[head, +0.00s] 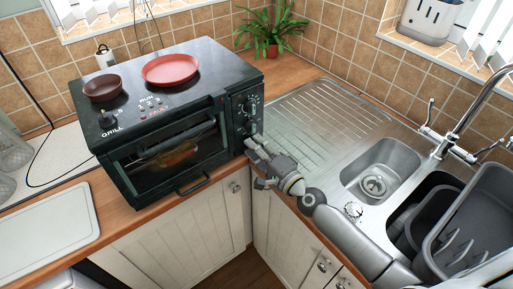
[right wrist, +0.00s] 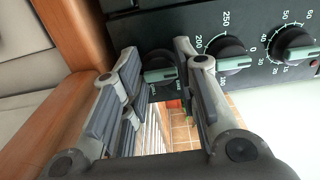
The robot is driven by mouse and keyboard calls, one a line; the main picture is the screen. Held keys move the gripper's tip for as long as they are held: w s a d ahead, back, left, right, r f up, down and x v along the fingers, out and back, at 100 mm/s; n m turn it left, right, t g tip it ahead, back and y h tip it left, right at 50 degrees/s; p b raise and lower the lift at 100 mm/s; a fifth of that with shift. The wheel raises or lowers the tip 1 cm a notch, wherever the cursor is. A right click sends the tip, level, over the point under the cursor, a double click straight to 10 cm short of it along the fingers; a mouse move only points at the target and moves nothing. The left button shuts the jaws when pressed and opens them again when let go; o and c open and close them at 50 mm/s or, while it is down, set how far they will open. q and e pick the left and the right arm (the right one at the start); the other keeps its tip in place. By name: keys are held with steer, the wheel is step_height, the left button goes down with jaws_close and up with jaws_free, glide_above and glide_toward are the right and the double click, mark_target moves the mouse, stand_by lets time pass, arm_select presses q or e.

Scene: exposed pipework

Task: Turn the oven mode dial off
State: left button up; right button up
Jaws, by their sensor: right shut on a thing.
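A black countertop oven (head: 150,165) stands on the wooden counter, with its dials on the right part of its front. My right gripper (head: 254,144) reaches the lower end of this panel. In the right wrist view my right gripper (right wrist: 157,66) has its fingers on either side of a black dial with a pale green stripe (right wrist: 160,70), shut on it. This end dial appears to be the mode dial; its markings are mostly hidden. The temperature dial (right wrist: 228,55) and a timer-like dial (right wrist: 292,45) are beside it, untouched. My left gripper is not in view.
A red pan (head: 170,69) and a brown bowl (head: 103,87) sit on the oven top. The steel sink (head: 385,165) and drainer (head: 320,125) lie to the right, with a dark dish rack (head: 480,215). A plant (head: 270,30) stands behind.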

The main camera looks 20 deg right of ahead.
steer(key=o, duration=1)
